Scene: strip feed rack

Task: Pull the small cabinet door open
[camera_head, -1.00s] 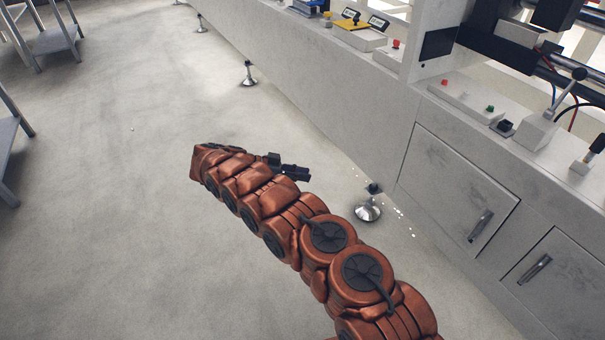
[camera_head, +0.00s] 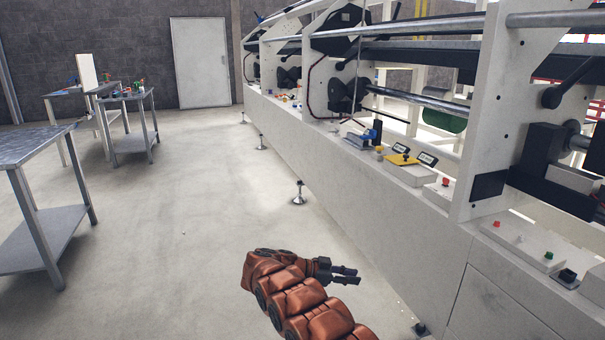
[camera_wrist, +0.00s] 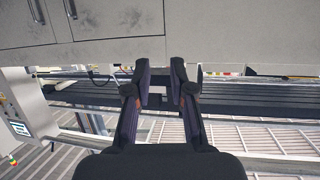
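In the head view, part of a pale grey cabinet door (camera_head: 492,308) shows at the bottom right, cut off by the frame; its handle is out of view. In the wrist view, two doors show at the upper left: a left door (camera_wrist: 14,28) with a handle (camera_wrist: 37,10), and a right door (camera_wrist: 115,17) with a handle (camera_wrist: 70,8). I cannot tell which is the small one. My gripper (camera_head: 352,275) is left of the cabinet front, apart from it. In the wrist view my gripper (camera_wrist: 160,83) is open, with nothing between its fingers.
The long white machine (camera_head: 350,185) runs along the right, with a control box (camera_head: 520,240) on its ledge. A machine foot (camera_head: 298,196) stands on the floor. Metal tables (camera_head: 45,205) stand at the left. The floor between is clear.

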